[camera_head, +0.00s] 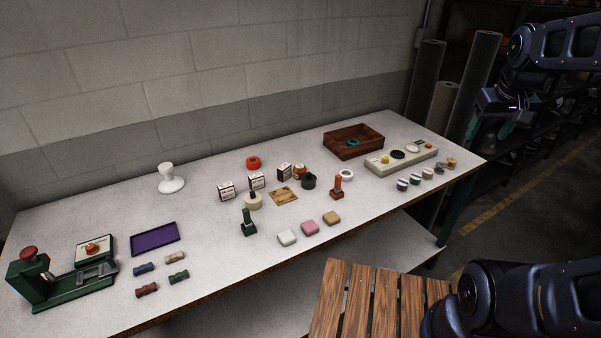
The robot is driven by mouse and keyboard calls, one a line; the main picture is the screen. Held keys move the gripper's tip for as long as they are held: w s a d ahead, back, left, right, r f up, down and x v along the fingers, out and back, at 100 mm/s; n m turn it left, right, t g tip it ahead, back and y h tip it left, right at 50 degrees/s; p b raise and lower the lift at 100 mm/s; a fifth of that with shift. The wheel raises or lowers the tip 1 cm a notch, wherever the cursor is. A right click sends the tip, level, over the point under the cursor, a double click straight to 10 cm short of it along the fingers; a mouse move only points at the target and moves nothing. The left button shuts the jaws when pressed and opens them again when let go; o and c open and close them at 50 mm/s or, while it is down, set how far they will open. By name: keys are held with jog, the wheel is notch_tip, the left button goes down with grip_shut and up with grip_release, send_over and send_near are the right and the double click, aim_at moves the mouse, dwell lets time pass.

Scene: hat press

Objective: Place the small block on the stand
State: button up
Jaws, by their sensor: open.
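My gripper (490,122) is open and empty, raised at the upper right, beyond the table's right end. It is far from the small items. Small blocks lie on the table: a white one (287,238), a pink one (310,228) and a tan one (331,218) near the front edge. Several small dark coloured pieces, such as a blue one (145,269) and a red one (147,290), lie at the left. A white pedestal-like piece (171,181) with a round base stands near the back; I cannot tell whether it or another piece is the stand.
The table (213,212) also holds a green press (60,290), a purple tray (154,239), a brown wooden box (353,142), a long pale board (402,160), small cartons and stamps. A slatted wooden surface (345,308) is in front. Rolls (481,75) stand behind the right end.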

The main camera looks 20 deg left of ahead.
jog(key=w+a+n+g, duration=0.2)
jog(key=w+a+n, duration=0.3)
jog(key=w+a, duration=0.75)
jog(key=n+h, duration=0.4)
jog(key=n, duration=0.9)
send_over(298, 166)
jog(key=a, duration=0.4)
jog(key=shift+g, duration=0.4)
notch_tip(298, 166, down, 26)
jog(key=shift+s+d, duration=0.1)
jog(key=shift+f+h, duration=0.25)
jog(key=shift+h, duration=0.05)
jog(key=x, duration=1)
jog(key=shift+s+f, duration=0.15)
jog(key=shift+f, duration=0.15)
jog(key=shift+c, duration=0.4)
